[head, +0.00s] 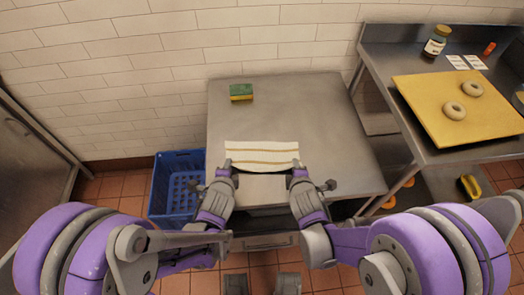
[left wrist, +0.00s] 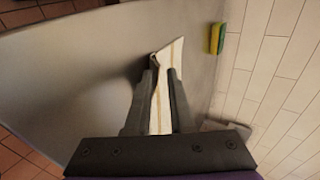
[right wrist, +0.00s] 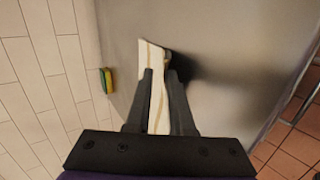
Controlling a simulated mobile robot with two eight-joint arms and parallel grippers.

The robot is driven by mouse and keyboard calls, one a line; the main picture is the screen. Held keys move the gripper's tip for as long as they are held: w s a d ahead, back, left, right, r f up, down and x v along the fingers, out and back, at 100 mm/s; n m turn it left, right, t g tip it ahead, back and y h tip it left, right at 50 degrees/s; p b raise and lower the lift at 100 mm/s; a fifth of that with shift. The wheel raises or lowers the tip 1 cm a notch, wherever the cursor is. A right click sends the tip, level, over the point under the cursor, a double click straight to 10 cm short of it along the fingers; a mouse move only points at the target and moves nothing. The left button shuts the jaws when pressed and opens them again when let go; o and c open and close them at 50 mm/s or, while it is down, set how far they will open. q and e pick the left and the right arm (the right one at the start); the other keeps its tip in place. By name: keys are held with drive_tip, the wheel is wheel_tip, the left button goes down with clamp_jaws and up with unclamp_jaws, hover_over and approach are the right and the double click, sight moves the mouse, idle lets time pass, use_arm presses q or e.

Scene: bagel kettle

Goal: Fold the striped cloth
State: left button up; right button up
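The striped cloth (head: 262,150), white with tan stripes, is at the front of the metal table. Its far part lies spread out, and its near edge looks raised. My left gripper (head: 232,168) is at its near left corner, and my right gripper (head: 298,170) is at its near right corner. In the left wrist view the cloth (left wrist: 176,58) runs between the fingers, which appear closed on it. In the right wrist view the cloth (right wrist: 152,55) likewise runs between the fingers. The exact finger contact is partly hidden.
The metal table (head: 325,115) is clear around the cloth, with a green and yellow sponge (head: 241,92) at its back left. A blue crate (head: 165,188) stands on the floor to the left. A counter at right holds a yellow board (head: 420,105) with bagels and a jar (head: 436,42).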

use_arm(q)
drive_tip(key=o, duration=0.5)
drive_tip(key=shift+c, duration=0.2)
use_arm(e)
drive_tip(key=o, duration=0.5)
drive_tip(key=shift+c, duration=0.2)
use_arm(q)
drive_tip(key=s+r, duration=0.6)
drive_tip(key=r, duration=0.3)
use_arm(e)
drive_tip(key=s+r, duration=0.6)
drive_tip(key=r, duration=0.3)
